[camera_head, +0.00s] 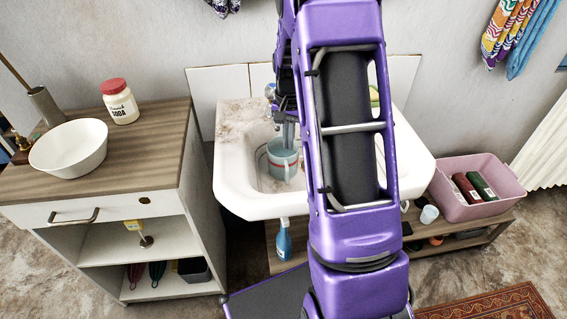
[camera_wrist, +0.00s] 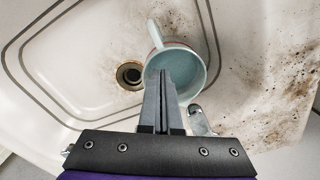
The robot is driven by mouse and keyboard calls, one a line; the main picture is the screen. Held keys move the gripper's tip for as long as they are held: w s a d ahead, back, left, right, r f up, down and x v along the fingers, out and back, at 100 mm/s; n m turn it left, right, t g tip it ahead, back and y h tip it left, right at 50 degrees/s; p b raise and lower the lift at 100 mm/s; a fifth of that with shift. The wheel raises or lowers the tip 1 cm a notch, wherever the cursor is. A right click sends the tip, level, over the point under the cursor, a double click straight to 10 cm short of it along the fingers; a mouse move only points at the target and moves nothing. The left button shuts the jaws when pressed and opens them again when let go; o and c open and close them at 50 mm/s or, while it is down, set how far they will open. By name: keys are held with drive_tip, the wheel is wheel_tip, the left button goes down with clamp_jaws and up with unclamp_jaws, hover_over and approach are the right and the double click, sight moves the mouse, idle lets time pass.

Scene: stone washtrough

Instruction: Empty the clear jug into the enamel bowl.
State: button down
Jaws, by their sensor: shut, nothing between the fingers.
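A pale blue-green jug (camera_head: 282,162) with a side handle and a reddish band stands upright in the white sink. It also shows in the wrist view (camera_wrist: 188,66), with its mouth facing the camera and a bluish inside. I cannot tell how much liquid it holds, or whether its wall is clear. My gripper (camera_wrist: 160,72) is shut and empty, its fingertips overlapping the jug's mouth in the wrist view. In the head view it points down just above the jug; contact cannot be told. A white bowl (camera_head: 68,148) sits on the wooden cabinet top at the left.
The sink (camera_head: 238,195) has a drain (camera_wrist: 130,75) beside the jug and a tap behind it. A red-lidded soda jar (camera_head: 120,102) stands behind the bowl. A pink crate (camera_head: 465,207) is at the right. My arm hides the sink's middle right.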

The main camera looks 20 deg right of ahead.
drive_tip(key=shift+f, duration=2.4)
drive_tip(key=shift+s, duration=0.15)
drive_tip(key=shift+s+a, duration=0.15)
drive_tip(key=shift+s, duration=0.15)
drive_tip(key=shift+s+a, duration=0.25)
drive_tip(key=shift+s, duration=0.65)
drive_tip(key=shift+s+a, duration=0.3)
drive_tip(key=shift+s, duration=0.65)
drive_tip(key=shift+s+a, duration=0.25)
drive_tip(key=shift+s, duration=0.65)
wheel_tip(320, 180, up, 10)
drive_tip(key=p, duration=0.7)
drive_tip(key=shift+w, duration=0.35)
drive_tip(key=shift+d, duration=0.15)
